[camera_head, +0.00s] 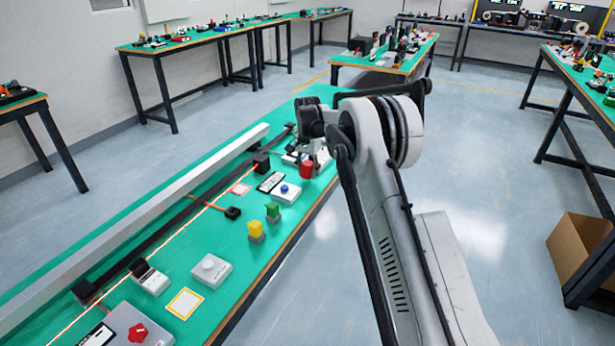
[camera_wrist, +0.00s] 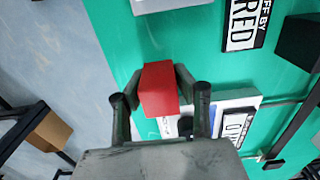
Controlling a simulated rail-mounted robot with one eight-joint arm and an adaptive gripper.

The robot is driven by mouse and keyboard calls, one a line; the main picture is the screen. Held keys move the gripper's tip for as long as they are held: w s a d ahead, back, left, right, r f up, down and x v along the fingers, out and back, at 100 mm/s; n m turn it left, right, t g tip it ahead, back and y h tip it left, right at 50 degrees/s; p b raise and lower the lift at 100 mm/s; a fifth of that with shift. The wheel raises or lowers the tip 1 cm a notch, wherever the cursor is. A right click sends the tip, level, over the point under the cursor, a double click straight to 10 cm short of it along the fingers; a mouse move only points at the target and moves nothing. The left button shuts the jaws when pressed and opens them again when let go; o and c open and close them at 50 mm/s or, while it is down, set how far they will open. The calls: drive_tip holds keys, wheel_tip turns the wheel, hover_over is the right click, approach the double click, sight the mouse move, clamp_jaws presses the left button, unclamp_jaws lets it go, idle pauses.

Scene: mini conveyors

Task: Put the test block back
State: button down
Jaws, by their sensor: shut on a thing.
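A red block (camera_head: 306,170) is in my gripper (camera_head: 314,158), over the far right part of the green bench. In the wrist view the red block (camera_wrist: 158,88) sits between the two fingers of my gripper (camera_wrist: 158,92), which are closed on its sides. Whether the block touches the bench below cannot be told. A yellow block (camera_head: 256,229) and a green block (camera_head: 273,210) stand nearer along the bench's right edge, each on a grey base.
The green bench (camera_head: 228,295) carries a conveyor with a red beam line (camera_head: 165,237), a blue-button box (camera_head: 286,191), a white-button box (camera_head: 211,269), a red knob (camera_head: 137,332) and a yellow-framed pad (camera_head: 185,303). In the wrist view, a lettered sign (camera_wrist: 243,24) lies right of the block.

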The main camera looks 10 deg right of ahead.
drive_tip(key=shift+f, duration=0.85)
drive_tip(key=shift+f, duration=0.2)
drive_tip(key=c, duration=1.3)
unclamp_jaws()
